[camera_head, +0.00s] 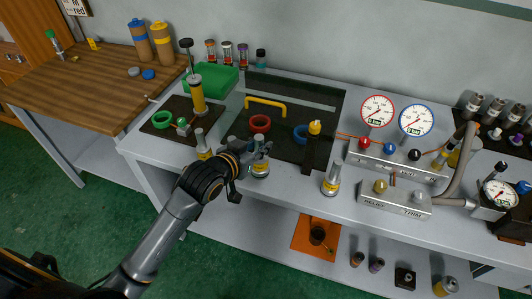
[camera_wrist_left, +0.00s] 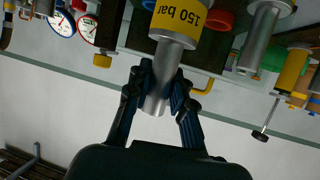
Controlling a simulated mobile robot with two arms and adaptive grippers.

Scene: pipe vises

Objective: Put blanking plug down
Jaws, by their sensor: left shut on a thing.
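My left gripper (camera_head: 257,153) is over the front part of the grey bench. It is shut on the silver neck of a fitting with a yellow label, which I take to be the blanking plug (camera_head: 260,168). In the left wrist view the label of this plug (camera_wrist_left: 176,30) reads "150 bar", and the left gripper's fingers (camera_wrist_left: 161,92) stand on both sides of its neck. The plug looks upright at the bench top; I cannot tell whether its base touches the surface. My right gripper is not in view.
Similar silver fittings stand to the left (camera_head: 203,146) and right (camera_head: 332,180). Behind are a dark mat (camera_head: 290,100) with a red ring (camera_head: 260,123), a yellow handle (camera_head: 266,103) and a dark clamp (camera_head: 312,150). A gauge manifold (camera_head: 400,165) stands right. Bare bench lies between the fittings.

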